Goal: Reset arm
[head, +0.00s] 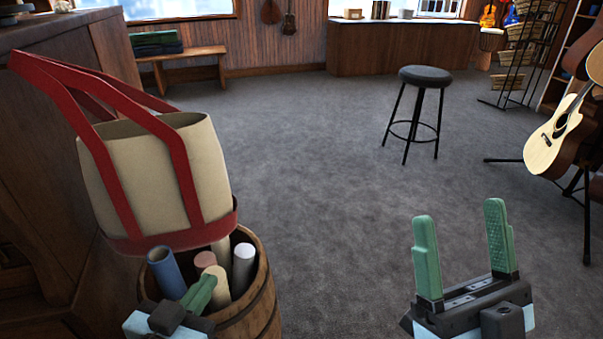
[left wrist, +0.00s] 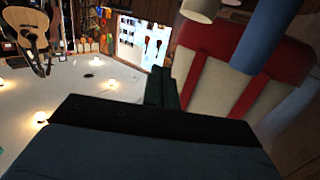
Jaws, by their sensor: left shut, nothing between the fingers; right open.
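My left gripper (head: 200,290) is at the bottom left of the head view, in front of the rolls in the wooden barrel. Its green fingers are shut with nothing between them. In the left wrist view its dark fingers (left wrist: 162,88) show together at the middle. My right gripper (head: 464,255) is at the lower right of the head view, over the grey carpet. Its two green fingers point up and stand apart, with nothing between them.
A cream tote bag with red straps (head: 160,165) stands above the barrel (head: 262,310), which holds several rolls (head: 165,272). A black stool (head: 425,77) and an acoustic guitar (head: 550,145) on a stand are farther off. The carpet (head: 320,190) between is clear.

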